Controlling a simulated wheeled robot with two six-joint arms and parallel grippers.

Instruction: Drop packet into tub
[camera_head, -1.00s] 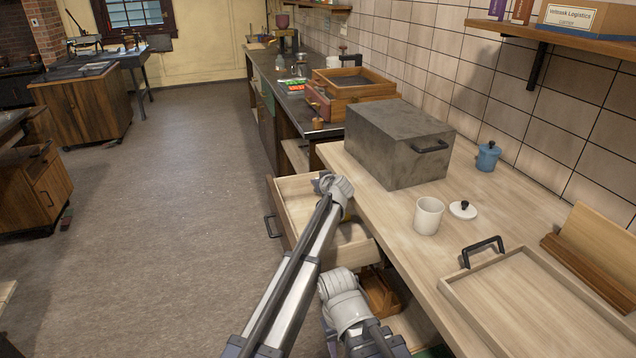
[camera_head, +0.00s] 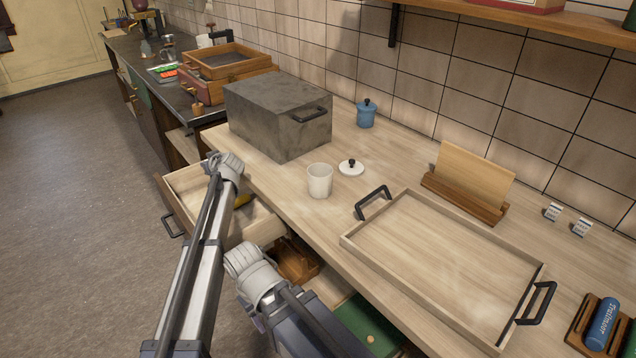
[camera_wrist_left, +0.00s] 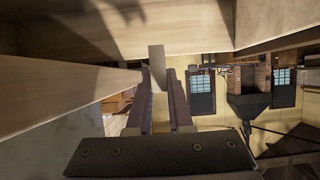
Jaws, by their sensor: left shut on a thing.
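My left gripper (camera_wrist_left: 161,88) shows in the left wrist view, its two dark fingers shut on a flat pale grey piece (camera_wrist_left: 157,56), which looks like the packet. Only a narrow face of it shows. In the head view my left arm reaches over the open drawer, and its gripper is hidden. A white, open-topped tub (camera_head: 319,181) stands upright on the counter, right of my left arm. Its likely lid (camera_head: 351,167), white with a black knob, lies beside it. My right arm shows low in the head view; its gripper is out of view.
The open drawer (camera_head: 268,231) juts out below the counter. A grey box (camera_head: 265,122) stands behind the tub, with a lidded blue jar (camera_head: 366,114) to its right. A wooden tray (camera_head: 439,264) fills the counter's front right. A board in a stand (camera_head: 464,207) is behind it.

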